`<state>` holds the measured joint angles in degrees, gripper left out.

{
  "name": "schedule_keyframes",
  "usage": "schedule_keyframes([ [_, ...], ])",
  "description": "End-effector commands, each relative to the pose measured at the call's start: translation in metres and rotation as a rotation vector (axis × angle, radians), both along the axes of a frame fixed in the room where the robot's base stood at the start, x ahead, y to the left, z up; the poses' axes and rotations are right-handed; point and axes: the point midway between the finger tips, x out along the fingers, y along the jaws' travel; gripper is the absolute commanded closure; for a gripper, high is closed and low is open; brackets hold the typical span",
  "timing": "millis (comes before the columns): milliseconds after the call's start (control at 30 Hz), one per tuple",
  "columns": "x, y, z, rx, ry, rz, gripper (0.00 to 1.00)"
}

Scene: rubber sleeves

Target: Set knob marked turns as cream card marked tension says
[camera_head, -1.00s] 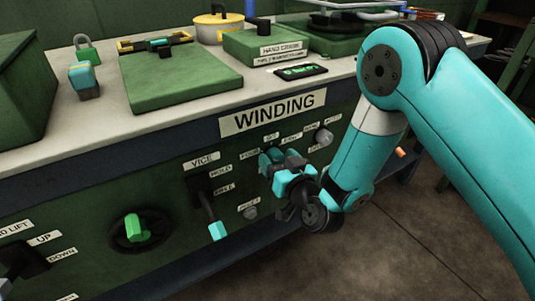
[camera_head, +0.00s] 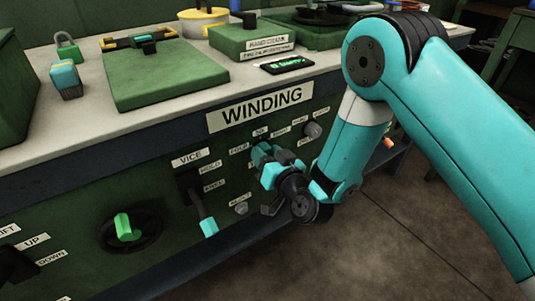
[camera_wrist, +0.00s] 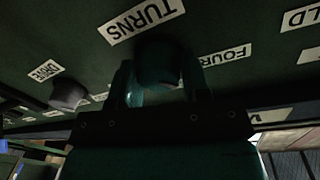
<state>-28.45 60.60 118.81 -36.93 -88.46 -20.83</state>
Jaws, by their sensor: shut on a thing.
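The dark round knob marked TURNS (camera_wrist: 158,62) is on the green panel. It sits between my gripper's fingers (camera_wrist: 163,88) in the wrist view, just below its upside-down TURNS label (camera_wrist: 143,20). A FOUR label (camera_wrist: 224,56) is beside it. My gripper is shut on this knob. In the head view my gripper (camera_head: 266,160) is at the panel under the WINDING sign, and its fingers mostly hide the knob. The knob's pointer and exact setting cannot be read. I cannot make out a card marked tension.
A VICE lever (camera_head: 202,212) with a teal tip stands left of my gripper. A grey knob (camera_head: 313,130) is to the right, and a small grey button (camera_head: 241,208) is below. A green-handled dial (camera_head: 125,228) is farther left. Boxes and a small display (camera_head: 287,64) are on the bench.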

Motion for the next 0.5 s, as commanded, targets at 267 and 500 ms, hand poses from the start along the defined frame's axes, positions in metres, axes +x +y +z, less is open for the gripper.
schedule_keyframes([
  [267, 0.0001, -0.0009, 0.0001, 0.199, 0.135, -0.001, 0.80],
  [500, 0.0004, -0.0019, -0.0006, 0.384, 0.260, -0.002, 0.80],
])
